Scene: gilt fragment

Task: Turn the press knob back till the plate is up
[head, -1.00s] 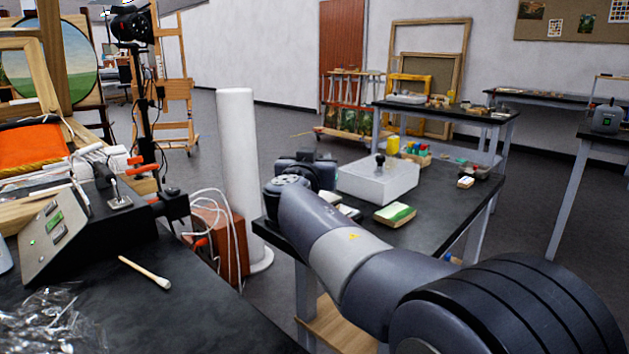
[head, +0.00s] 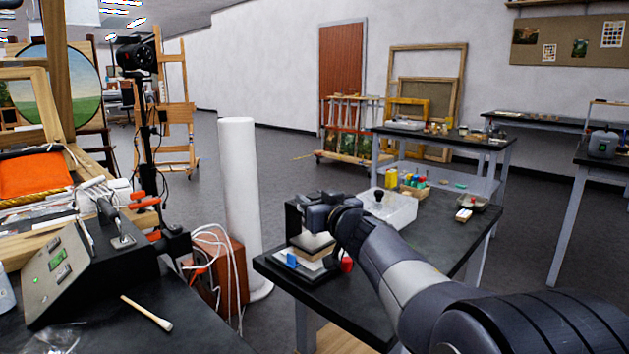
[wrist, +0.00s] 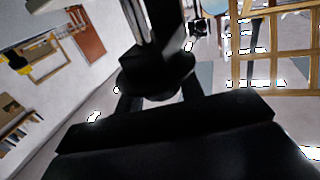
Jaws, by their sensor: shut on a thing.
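The small press stands on the near end of the dark table (head: 420,240) in the head view. Its dark frame (head: 294,218) shows left of my gripper (head: 328,208). A pale tan block (head: 312,243) and light sheets lie low in the press, under my gripper. I cannot tell the plate's height for sure. In the wrist view a black knob (wrist: 155,72) under a dark upright post (wrist: 158,25) sits between my fingers. My gripper is shut on the knob. In the head view my gripper and wrist hide the knob.
A white box (head: 392,210) with a black-knobbed top stands just behind my arm, with coloured jars (head: 405,180) beyond. A blue piece (head: 292,260) and a red piece (head: 347,264) are by the press. A white column (head: 238,190) stands left of the table.

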